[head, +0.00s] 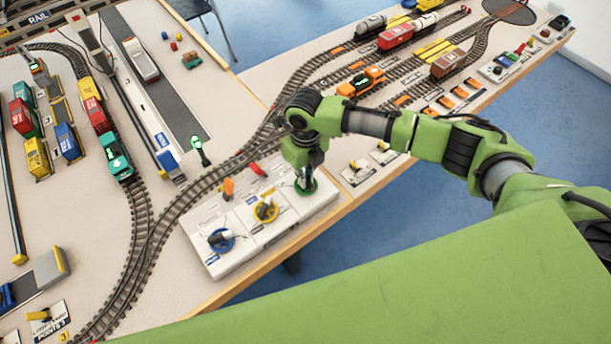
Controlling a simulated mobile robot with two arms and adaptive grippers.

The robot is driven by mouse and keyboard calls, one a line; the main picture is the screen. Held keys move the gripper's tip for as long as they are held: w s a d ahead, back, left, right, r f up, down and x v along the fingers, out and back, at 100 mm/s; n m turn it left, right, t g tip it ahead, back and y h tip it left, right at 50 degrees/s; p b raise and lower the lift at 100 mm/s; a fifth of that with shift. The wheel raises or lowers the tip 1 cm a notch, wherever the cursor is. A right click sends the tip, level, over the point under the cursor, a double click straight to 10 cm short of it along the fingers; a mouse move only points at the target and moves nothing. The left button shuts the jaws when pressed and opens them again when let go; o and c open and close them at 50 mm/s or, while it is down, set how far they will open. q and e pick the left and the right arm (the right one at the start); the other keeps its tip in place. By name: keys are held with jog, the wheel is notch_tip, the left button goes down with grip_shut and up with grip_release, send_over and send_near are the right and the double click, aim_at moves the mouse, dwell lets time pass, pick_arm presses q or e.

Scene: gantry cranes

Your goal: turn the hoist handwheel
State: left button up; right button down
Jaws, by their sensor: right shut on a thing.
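A white control box (251,243) near the table's front edge carries three handwheels: blue (222,240), yellow (265,210) and green (306,188). Their labels are too small to read, so I cannot tell which is marked hoist. My right gripper (305,184) points down onto the green handwheel at the box's right end and is shut on it. The gripper and wrist hide part of that wheel. My left gripper is out of view.
Orange (228,189) and red (257,169) levers stand behind the wheels. Curved track (205,184) passes behind the box. Left are a green locomotive (116,156) and coloured containers (67,141). An orange locomotive (361,82) stands behind my right arm.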

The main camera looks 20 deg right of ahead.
jog(key=shift+w+r, duration=0.1)
jog(key=c, duration=2.2)
grip_release()
jog(key=shift+o, duration=0.2)
notch_tip(320, 180, up, 12)
